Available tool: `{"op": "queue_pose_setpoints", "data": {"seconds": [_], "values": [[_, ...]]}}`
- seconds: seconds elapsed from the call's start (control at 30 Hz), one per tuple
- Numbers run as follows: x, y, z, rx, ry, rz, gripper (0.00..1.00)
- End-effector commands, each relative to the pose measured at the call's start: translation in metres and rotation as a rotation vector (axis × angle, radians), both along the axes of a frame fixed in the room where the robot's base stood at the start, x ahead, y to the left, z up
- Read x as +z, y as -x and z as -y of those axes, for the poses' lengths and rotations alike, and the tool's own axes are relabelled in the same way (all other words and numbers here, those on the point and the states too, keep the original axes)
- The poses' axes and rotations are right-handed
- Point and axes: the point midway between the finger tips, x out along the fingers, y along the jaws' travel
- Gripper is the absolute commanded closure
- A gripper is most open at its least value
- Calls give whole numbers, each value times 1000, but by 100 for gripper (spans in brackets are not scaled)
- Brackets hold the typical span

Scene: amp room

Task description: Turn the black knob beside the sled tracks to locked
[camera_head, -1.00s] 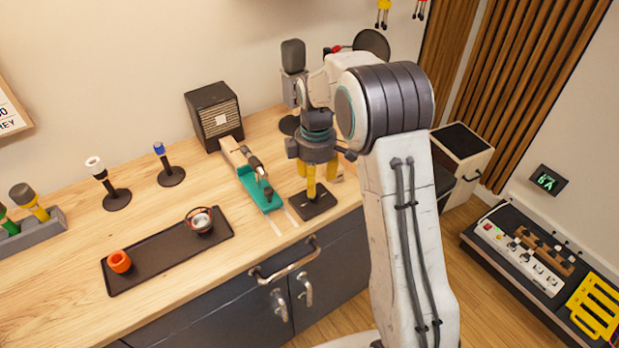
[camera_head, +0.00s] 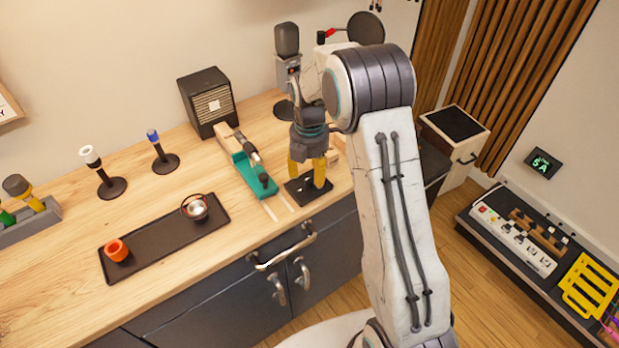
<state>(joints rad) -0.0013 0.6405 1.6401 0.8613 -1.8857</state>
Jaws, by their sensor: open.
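My gripper (camera_head: 307,181) points down over a black plate (camera_head: 322,192) on the wooden counter, to the right of the sled tracks. Its two yellow fingers are open, one to the left and one to the right, low over the plate. I cannot make out a knob clearly on the plate; whether the fingers touch one is too small to tell. The sled tracks (camera_head: 271,211) are two pale strips at the counter's front. A teal sled (camera_head: 253,175) with a small black upright knob (camera_head: 263,179) sits at their back end.
A dark tray (camera_head: 150,237) with an orange cup (camera_head: 116,250) and a metal cup (camera_head: 195,207) lies to the left. A black speaker box (camera_head: 209,102) and a dark-headed stand (camera_head: 287,42) are behind. Door handles (camera_head: 285,250) stick out below the counter edge.

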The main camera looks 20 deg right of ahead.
Motion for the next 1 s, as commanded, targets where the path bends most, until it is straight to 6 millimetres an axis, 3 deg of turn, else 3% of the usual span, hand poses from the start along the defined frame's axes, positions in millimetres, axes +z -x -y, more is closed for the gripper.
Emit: {"op": "queue_pose_setpoints", "data": {"seconds": [0.3,0.73,1.0], "values": [[-28,0,0,-1,0,-1,50],[-32,0,0,-2,0,0,49],[-32,0,0,-2,0,0,73]]}}
